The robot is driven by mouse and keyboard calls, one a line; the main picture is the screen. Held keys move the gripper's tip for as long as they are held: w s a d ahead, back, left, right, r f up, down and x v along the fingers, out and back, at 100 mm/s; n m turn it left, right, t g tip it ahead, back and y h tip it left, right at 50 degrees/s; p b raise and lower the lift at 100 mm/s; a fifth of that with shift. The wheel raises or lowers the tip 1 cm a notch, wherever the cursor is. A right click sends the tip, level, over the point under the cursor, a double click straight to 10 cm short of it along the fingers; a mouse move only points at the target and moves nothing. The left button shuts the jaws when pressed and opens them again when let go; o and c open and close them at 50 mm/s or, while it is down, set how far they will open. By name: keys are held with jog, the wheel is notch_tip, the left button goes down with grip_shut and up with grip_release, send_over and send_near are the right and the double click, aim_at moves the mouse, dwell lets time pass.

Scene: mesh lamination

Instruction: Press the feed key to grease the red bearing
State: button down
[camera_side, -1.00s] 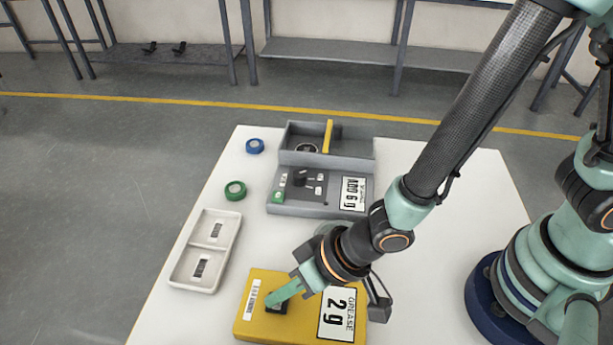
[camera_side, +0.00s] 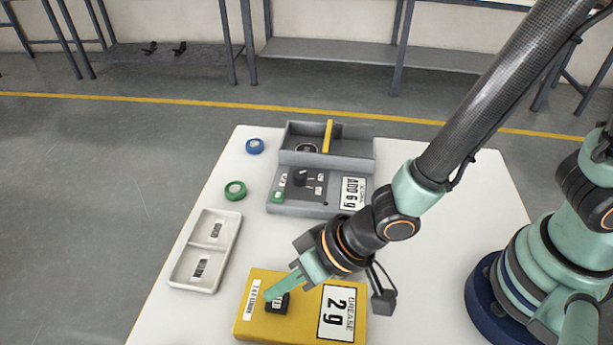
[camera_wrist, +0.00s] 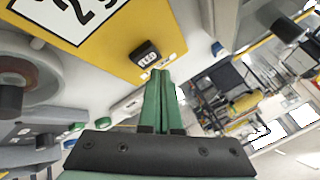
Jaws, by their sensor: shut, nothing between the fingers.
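The yellow grease unit (camera_side: 255,325) stands at the table's front, with a "GREASE 2 g" label. Its black feed key (camera_side: 277,304) stands up from the top; the key (camera_wrist: 145,53) also shows in the wrist view, its lettering visible. My gripper (camera_side: 270,296) is shut and empty, its green fingertips close over the key in the side view. In the wrist view my gripper (camera_wrist: 158,76) points just below the key; contact is unclear. A round grey part with a dark reddish-brown centre (camera_wrist: 12,96) shows at left; I cannot tell whether it is the red bearing.
A grey station (camera_side: 292,207) labelled "ADD 6 g" stands behind, with a walled tray (camera_side: 357,147) and yellow divider (camera_side: 328,136). A white two-part tray (camera_side: 181,277) lies left. A green ring (camera_side: 235,190) and blue ring (camera_side: 255,146) lie near the table's left edge.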

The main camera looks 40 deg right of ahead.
aim_at(282, 302)
jog(key=shift+r, duration=2.35)
dwell(0.7)
notch_tip(282, 302, up, 4)
jog(key=shift+f, duration=0.1)
dwell(0.3)
jog(key=shift+f, duration=4.4)
jog(key=shift+f, duration=0.15)
jog(key=shift+f, duration=0.3)
